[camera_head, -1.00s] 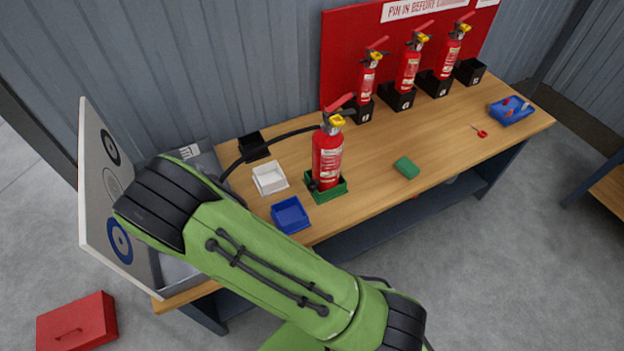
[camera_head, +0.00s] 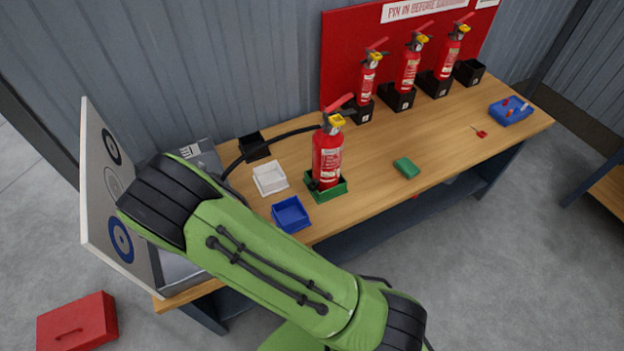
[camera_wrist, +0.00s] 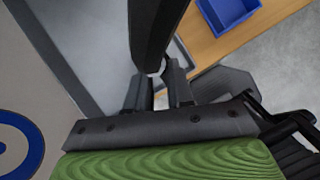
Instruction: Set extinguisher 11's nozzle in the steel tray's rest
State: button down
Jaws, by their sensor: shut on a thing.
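A red extinguisher (camera_head: 327,155) with a yellow tag stands upright in a green holder (camera_head: 343,192) on the bench; no number is readable on it. Its black hose (camera_head: 270,141) runs left and passes behind my arm. In the wrist view, my gripper (camera_wrist: 160,92) is shut on the black nozzle (camera_wrist: 156,35), which extends toward the top of the picture. The grey steel tray (camera_head: 208,158) is at the bench's left end, partly hidden by my arm; it also shows below the nozzle in the wrist view (camera_wrist: 92,40). The tray's rest cannot be made out.
A white target board (camera_head: 100,215) stands along the tray's left side. Black (camera_head: 254,146), white (camera_head: 270,178) and blue (camera_head: 291,215) bins lie between tray and extinguisher. Three more extinguishers (camera_head: 408,70) stand along the back. A red toolbox (camera_head: 77,322) is on the floor.

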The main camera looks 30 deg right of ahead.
jog(key=shift+d+f, duration=0.15)
jog(key=shift+d, duration=0.4)
jog(key=c, duration=1.2)
grip_release()
jog(key=shift+c, duration=0.2)
jog(key=o, duration=0.3)
jog(key=shift+w, duration=0.2)
jog(key=shift+a, duration=0.2)
jog(key=v, duration=1.5)
jog(key=shift+s+r, duration=0.15)
jog(key=shift+r, duration=0.15)
